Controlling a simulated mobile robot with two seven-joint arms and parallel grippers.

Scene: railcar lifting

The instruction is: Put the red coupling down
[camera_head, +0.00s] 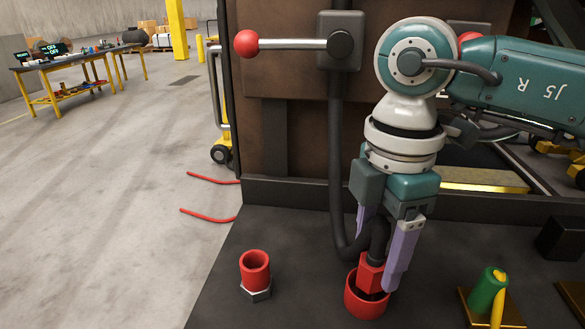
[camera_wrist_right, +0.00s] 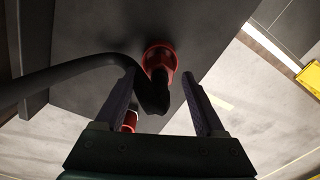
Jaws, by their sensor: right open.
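The red coupling (camera_head: 370,275) is on the end of a black hose (camera_head: 337,150). It stands roughly upright with its lower end inside a round red cup (camera_head: 366,304) on the dark deck. My right gripper (camera_head: 377,262) points down over it, with its purple fingers spread on either side of the hose end. In the right wrist view the open fingers (camera_wrist_right: 168,102) stand apart, with the hose end between them and the red cup (camera_wrist_right: 158,52) beyond. Whether a finger touches the coupling cannot be told. My left gripper is not in view.
A red socket with a hex nut (camera_head: 255,271) stands left on the deck (camera_head: 225,305). A green and yellow fitting (camera_head: 487,293) stands at right. A red-knobbed lever (camera_head: 290,44) sticks out from the brown wall. The floor at left is mostly clear, with a workbench (camera_head: 75,62) far off.

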